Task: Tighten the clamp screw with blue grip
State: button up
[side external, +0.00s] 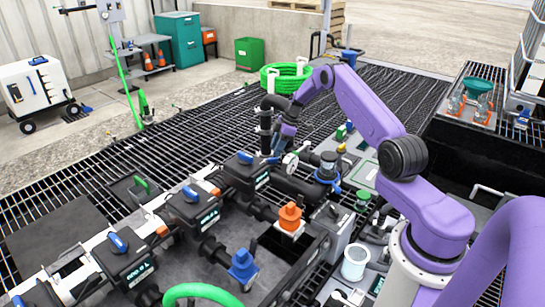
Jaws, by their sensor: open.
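My gripper (281,150) points down among the dark pipes at the middle of the side external view, and it is open. Its fingertips are small and partly hidden by the pipework. Close by on the right, a dark round fitting (328,162) has a blue band around its base, perhaps the clamp. I cannot make out a separate clamp screw with certainty. Blue handles sit on the black valve boxes: one (245,157) just left of my gripper, another (190,193) farther left, and a third (118,242) at lower left. I see nothing held in the jaws.
A round gauge (290,166) stands close below my gripper. An orange-capped fitting (290,215) and a blue fitting (243,265) rise in front. A coiled green hose (287,77) lies behind on the black grating. A white cup (355,262) stands near my base. Open grating lies at left.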

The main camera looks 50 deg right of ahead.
aim_at(273, 158)
jog(key=shift+x, duration=2.35)
grip_shut()
